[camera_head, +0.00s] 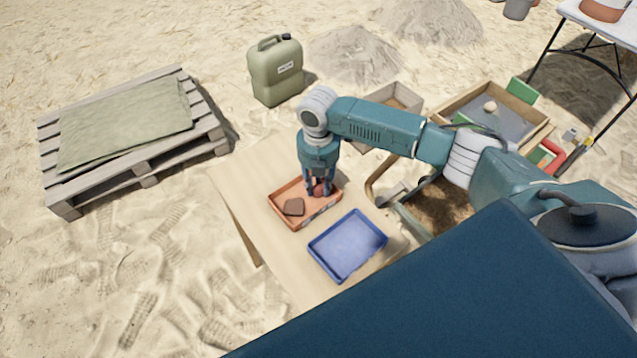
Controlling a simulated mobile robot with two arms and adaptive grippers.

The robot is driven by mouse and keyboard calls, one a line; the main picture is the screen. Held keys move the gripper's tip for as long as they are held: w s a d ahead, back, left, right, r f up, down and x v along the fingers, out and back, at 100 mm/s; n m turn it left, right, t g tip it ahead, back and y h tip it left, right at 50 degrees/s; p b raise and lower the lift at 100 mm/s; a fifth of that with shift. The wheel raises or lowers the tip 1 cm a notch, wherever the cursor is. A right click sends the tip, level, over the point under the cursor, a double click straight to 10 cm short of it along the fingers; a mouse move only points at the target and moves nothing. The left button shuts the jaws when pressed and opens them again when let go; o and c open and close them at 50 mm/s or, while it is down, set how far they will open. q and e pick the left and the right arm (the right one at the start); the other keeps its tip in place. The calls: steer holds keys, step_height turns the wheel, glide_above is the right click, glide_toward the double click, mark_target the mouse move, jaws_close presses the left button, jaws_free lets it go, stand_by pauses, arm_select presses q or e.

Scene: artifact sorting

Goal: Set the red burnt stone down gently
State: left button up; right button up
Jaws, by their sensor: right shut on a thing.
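The red burnt stone (319,190) is a small dark red lump at the right part of the orange-brown tray (322,217). My right gripper (319,188) points straight down into that tray and is shut on the stone. The fingers hide part of the stone, and I cannot tell whether it touches the tray floor. A flat dark brown piece (293,207) lies in the same tray, left of the gripper. My left gripper is not in view.
A blue tray (347,245) sits empty on the table (258,190), in front of the orange-brown tray. A green jerrycan (276,75) and a pallet with a cloth (125,125) stand on the sand. A wooden box (495,112) lies behind my right arm.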

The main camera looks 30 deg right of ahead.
mark_target(318, 187)
steer(key=o, duration=0.9)
steer(key=shift+f, duration=0.1)
steer(key=shift+c, duration=0.2)
step_height(318, 187, up, 12)
steer(key=shift+b, duration=0.45)
